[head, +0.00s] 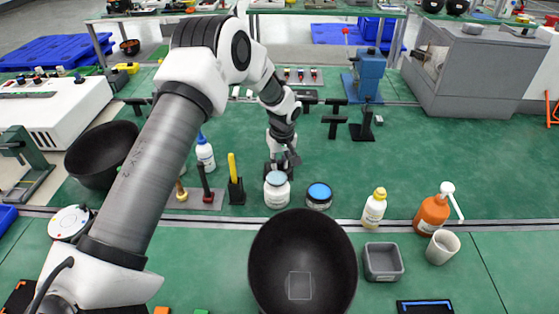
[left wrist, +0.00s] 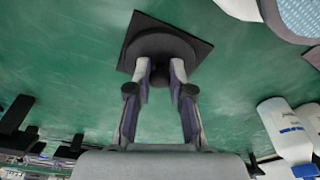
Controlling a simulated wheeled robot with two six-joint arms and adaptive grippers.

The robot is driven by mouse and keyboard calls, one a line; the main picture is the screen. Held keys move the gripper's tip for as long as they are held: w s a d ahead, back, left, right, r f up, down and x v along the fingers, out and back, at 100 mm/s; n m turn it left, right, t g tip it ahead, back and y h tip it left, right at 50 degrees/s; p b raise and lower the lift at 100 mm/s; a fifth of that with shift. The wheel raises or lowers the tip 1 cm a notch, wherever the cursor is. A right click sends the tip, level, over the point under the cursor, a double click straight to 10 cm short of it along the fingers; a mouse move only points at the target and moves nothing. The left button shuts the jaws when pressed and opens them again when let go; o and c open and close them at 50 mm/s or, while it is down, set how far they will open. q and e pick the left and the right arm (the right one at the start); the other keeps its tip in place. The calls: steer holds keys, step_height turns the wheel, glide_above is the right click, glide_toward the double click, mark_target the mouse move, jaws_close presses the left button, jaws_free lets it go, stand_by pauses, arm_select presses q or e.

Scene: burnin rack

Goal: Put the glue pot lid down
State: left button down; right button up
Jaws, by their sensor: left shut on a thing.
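My left gripper (head: 283,158) reaches down over the green bench behind the white jar. In the left wrist view, its fingers (left wrist: 161,78) are shut on the knob of a dark round lid (left wrist: 162,44). The lid is over a black square plate (left wrist: 127,62); I cannot tell whether it touches it. In the head view the lid is mostly hidden by the gripper and the white jar (head: 277,190). A dark-rimmed pot with a blue top (head: 319,196) stands just right of that jar. My right gripper is not in view.
A large black bowl (head: 262,262) stands in front. A black holder with a yellow-handled tool (head: 236,188) and a white bottle (head: 205,152) are to the left. A yellow-capped bottle (head: 374,208) and orange pump bottle (head: 432,214) are right.

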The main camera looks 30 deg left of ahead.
arm_select(q)
steer(key=shift+a+f, duration=0.15)
steer(key=c, duration=1)
jaws_free()
steer(key=shift+s, duration=0.1)
steer(key=shift+c, duration=0.2)
step_height(320, 180, up, 12)
steer(key=d+b, duration=0.1)
steer(key=shift+s+d+b, duration=0.25)
steer(key=shift+s+b, duration=0.05)
steer(key=shift+s, duration=0.15)
steer(key=shift+r, duration=0.2)
